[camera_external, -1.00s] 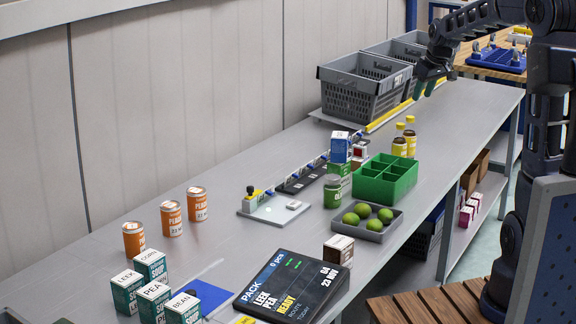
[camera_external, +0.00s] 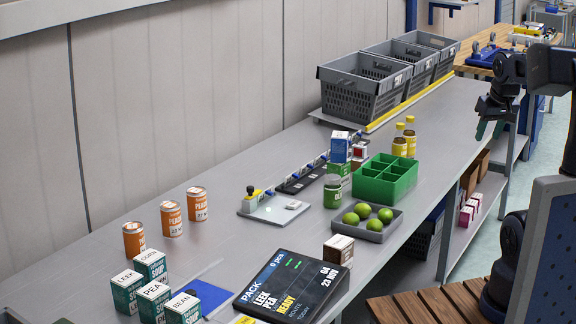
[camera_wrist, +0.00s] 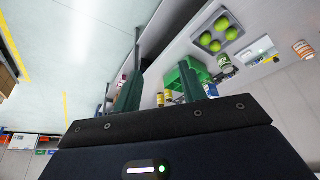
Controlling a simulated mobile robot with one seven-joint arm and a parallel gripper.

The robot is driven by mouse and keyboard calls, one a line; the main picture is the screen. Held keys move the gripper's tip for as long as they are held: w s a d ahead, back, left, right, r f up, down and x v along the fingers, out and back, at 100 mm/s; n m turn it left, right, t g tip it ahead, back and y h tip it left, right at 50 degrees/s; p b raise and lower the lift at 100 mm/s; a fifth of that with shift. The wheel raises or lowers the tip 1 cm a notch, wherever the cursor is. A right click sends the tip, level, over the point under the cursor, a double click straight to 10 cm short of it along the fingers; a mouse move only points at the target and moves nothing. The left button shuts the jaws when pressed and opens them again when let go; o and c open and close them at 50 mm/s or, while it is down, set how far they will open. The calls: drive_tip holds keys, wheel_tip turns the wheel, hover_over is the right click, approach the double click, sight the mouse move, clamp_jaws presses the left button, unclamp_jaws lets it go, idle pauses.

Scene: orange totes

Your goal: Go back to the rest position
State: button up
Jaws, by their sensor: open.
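My gripper (camera_external: 489,130) hangs over the right edge of the grey table (camera_external: 268,170), with its green fingers pointing down. It is open. In the wrist view the two dark green fingers of my gripper (camera_wrist: 168,92) are spread apart with nothing held between them. The green divided crate (camera_external: 385,180) stands on the table to the left of my gripper and apart from it; the wrist view shows it beyond the fingers.
Several grey bins (camera_external: 362,88) stand at the back. Near the crate are yellow-capped bottles (camera_external: 400,146), a tray (camera_external: 368,232) of limes and a green jar (camera_external: 332,192). Orange cans (camera_external: 171,218), soup boxes (camera_external: 126,292) and a display panel (camera_external: 292,287) sit nearer.

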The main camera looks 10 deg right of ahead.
drive_tip(key=shift+s+d+f, duration=0.15)
drive_tip(key=shift+s+f, duration=0.25)
drive_tip(key=shift+s, duration=0.4)
